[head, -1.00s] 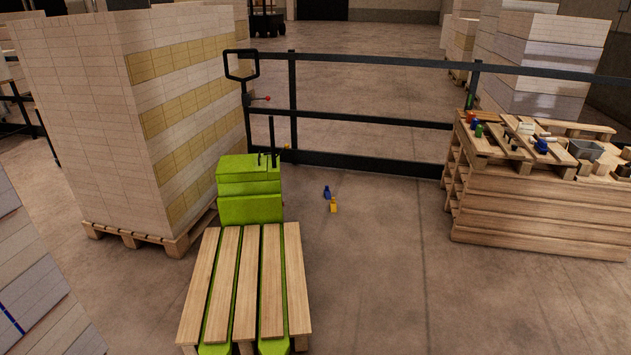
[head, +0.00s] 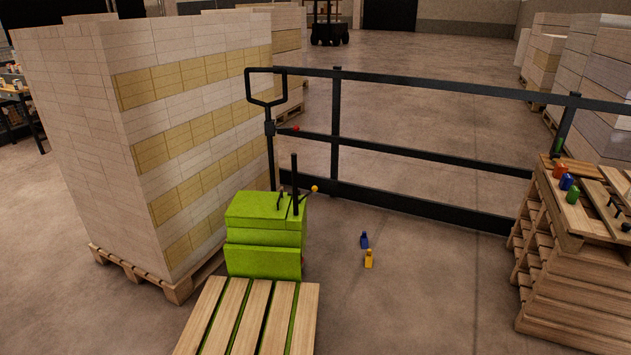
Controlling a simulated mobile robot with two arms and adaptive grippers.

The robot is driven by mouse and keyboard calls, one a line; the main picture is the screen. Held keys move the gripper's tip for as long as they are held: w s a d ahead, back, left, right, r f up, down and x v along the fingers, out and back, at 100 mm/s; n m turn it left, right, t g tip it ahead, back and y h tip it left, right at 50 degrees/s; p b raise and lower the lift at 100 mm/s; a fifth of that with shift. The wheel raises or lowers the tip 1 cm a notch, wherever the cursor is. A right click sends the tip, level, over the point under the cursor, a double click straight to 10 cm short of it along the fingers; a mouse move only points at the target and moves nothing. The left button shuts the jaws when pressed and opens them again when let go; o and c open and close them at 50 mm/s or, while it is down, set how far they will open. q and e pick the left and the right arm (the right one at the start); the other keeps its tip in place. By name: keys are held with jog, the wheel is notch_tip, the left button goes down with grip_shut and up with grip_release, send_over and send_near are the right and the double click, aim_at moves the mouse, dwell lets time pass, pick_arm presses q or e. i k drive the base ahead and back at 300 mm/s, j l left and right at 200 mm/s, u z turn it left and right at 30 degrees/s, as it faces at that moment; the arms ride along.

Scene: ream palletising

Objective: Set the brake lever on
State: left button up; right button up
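A green pallet truck (head: 262,249) stands in front of the tall ream stack. Its black tiller with a loop handle (head: 266,87) rises upright behind the green body. A short lever with a red knob (head: 295,128) sticks out to the right from the tiller. Another lever with a yellow knob (head: 314,189) stands at the body's right rear, beside a black upright post (head: 295,185). I cannot tell from the picture which of these is the brake lever or how it is set. Neither of my grippers is in view.
A wooden pallet (head: 234,318) lies over the truck's forks. A tall ream stack (head: 196,133) is at left. A black railing (head: 432,150) runs behind. A blue bottle (head: 364,240) and a yellow bottle (head: 369,259) stand on the floor. Stacked pallets (head: 575,285) hold small items at right.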

aim_at(314, 188)
jog(key=i+l+u, duration=0.15)
jog(key=i+l, duration=0.75)
jog(key=l, duration=0.2)
jog(key=i+l, duration=0.1)
jog(key=l, duration=0.3)
jog(key=i+l+z, duration=0.1)
jog(key=l, duration=0.25)
jog(key=i+l, duration=0.2)
jog(key=l, duration=0.2)
jog(key=i+z, duration=0.15)
jog(key=i, duration=1.25)
